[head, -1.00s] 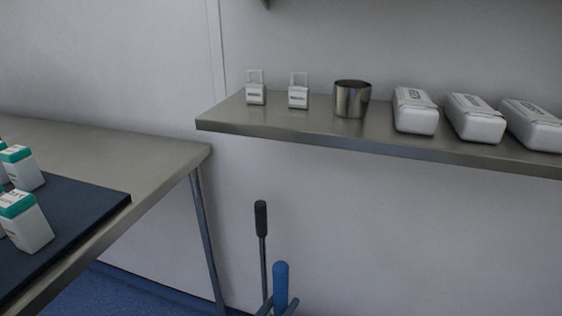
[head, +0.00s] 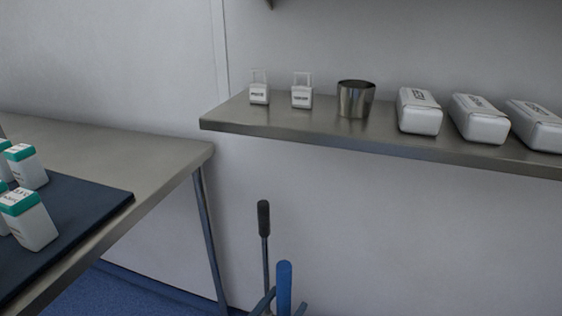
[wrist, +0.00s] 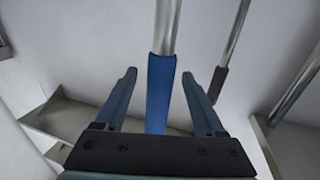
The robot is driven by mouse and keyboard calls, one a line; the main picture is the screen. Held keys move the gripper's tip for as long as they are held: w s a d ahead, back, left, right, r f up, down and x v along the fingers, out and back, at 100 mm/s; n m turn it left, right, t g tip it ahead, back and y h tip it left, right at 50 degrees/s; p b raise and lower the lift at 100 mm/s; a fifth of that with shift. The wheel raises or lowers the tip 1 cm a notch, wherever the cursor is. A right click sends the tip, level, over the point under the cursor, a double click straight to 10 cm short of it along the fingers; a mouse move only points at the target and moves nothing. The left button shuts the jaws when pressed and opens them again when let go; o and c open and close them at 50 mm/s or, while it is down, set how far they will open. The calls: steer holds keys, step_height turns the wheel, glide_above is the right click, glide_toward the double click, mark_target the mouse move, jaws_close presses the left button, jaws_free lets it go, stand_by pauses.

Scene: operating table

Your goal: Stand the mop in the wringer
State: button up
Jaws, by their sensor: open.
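The mop shows as an upright handle with a blue grip (head: 284,284) at the bottom of the head view. In the wrist view its blue grip (wrist: 160,90) and metal pole lie between the fingers. My gripper (wrist: 159,76) is open, with one finger on each side of the blue grip and a visible gap to each. Only my gripper's fingertips (head: 287,301) show in the head view. The mop's lower end and the wringer's body are out of view. A metal rod with a black grip (head: 264,220) stands just behind; I cannot tell whether it belongs to the wringer.
A steel shelf (head: 300,128) on the wall above holds small white boxes, a metal cup (head: 355,98) and white packages. A steel table (head: 110,150) at left bears a dark mat (head: 85,205) with green-capped bottles. The table's leg (head: 208,235) stands left of the rod.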

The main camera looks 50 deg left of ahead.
steer(key=shift+s, duration=0.15)
steer(key=shift+s+r, duration=0.1)
steer(key=shift+s, duration=0.2)
steer(key=p+v, duration=0.3)
steer(key=v, duration=0.9)
steer(key=shift+d, duration=0.2)
